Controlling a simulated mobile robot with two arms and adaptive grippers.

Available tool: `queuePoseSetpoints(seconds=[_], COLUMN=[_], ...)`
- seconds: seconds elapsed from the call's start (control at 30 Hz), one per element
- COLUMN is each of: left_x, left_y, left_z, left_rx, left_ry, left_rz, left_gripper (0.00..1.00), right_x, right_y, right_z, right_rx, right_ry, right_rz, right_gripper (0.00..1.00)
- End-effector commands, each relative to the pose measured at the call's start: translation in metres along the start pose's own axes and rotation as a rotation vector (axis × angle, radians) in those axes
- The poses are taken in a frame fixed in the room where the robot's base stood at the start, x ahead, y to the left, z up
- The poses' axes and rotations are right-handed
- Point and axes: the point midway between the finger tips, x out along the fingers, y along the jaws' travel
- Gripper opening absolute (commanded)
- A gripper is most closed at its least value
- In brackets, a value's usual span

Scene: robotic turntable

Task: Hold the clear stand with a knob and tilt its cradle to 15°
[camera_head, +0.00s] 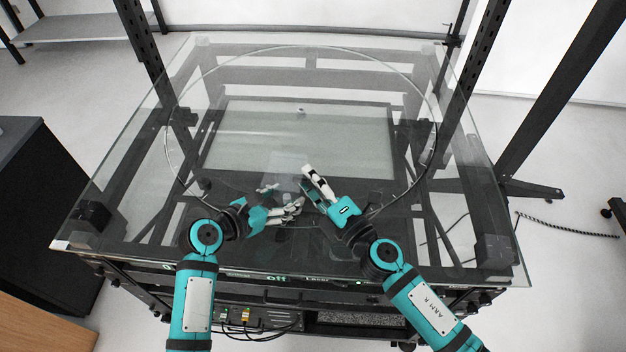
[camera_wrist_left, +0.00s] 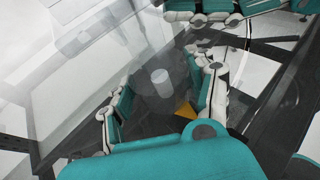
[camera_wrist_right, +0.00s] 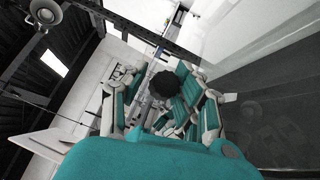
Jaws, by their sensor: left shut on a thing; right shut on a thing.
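The clear stand (camera_head: 286,184) is faint against the glass in the head view, between my two grippers. In the left wrist view its see-through body (camera_wrist_left: 150,92) shows between the fingers of my left gripper (camera_wrist_left: 160,104), with a pale round part on it. My left gripper (camera_head: 284,198) is shut on the stand from the lower left. In the right wrist view a dark, scalloped knob (camera_wrist_right: 165,85) sits between the fingers of my right gripper (camera_wrist_right: 163,97). My right gripper (camera_head: 308,179) is shut on that knob from the right. The cradle's tilt cannot be read.
Both grippers work over a large glass tabletop (camera_head: 120,205) on a dark frame. A thin round ring (camera_head: 168,130) lies on the glass. The glass is clear behind the stand. Dark uprights (camera_head: 148,55) rise at the back, and a dark cabinet (camera_head: 50,200) stands left.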

Motion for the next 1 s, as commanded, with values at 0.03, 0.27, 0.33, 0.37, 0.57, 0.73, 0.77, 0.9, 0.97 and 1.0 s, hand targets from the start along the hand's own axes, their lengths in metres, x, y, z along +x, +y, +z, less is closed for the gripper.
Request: queuePoseSetpoints(seconds=[0.03, 0.27, 0.33, 0.37, 0.57, 0.73, 0.77, 0.9, 0.97, 1.0], left_x=[0.0, 0.0, 0.0, 0.0, 0.001, 0.001, 0.001, 0.0, 0.0, 0.0], left_y=[0.0, -0.001, -0.001, -0.001, -0.002, -0.001, -0.001, -0.001, -0.001, -0.001], left_z=[0.001, 0.001, 0.001, 0.001, 0.001, 0.001, 0.001, 0.001, 0.001, 0.001], left_rx=[-0.001, 0.0, 0.0, 0.001, 0.001, -0.001, -0.002, -0.003, -0.003, -0.003], left_ry=[-0.002, -0.003, -0.003, -0.003, -0.003, -0.003, -0.003, -0.004, -0.004, -0.004], left_rz=[-0.001, -0.001, -0.002, -0.002, -0.004, -0.003, -0.003, -0.002, -0.002, -0.002], left_gripper=[0.11, 0.11, 0.11, 0.11, 0.11, 0.11, 0.11, 0.11, 0.11, 0.11], right_x=[-0.002, 0.001, 0.003, 0.003, 0.0, -0.002, -0.002, -0.003, -0.003, -0.004], right_y=[-0.007, -0.002, 0.002, 0.002, -0.002, -0.006, -0.006, -0.008, -0.009, -0.009], right_z=[-0.001, -0.002, -0.004, -0.004, 0.0, 0.0, 0.0, -0.001, -0.002, -0.002], right_rx=[-0.001, 0.013, 0.028, 0.035, 0.1, 0.157, 0.164, 0.182, 0.184, 0.185], right_ry=[0.0, 0.011, 0.018, 0.02, 0.015, 0.013, 0.013, 0.017, 0.018, 0.018], right_rz=[-0.013, -0.018, -0.026, -0.033, -0.108, -0.167, -0.175, -0.198, -0.203, -0.204], right_gripper=[0.0, 0.0, 0.0, 0.0, 0.0, 0.0, 0.0, 0.0, 0.0, 0.0])
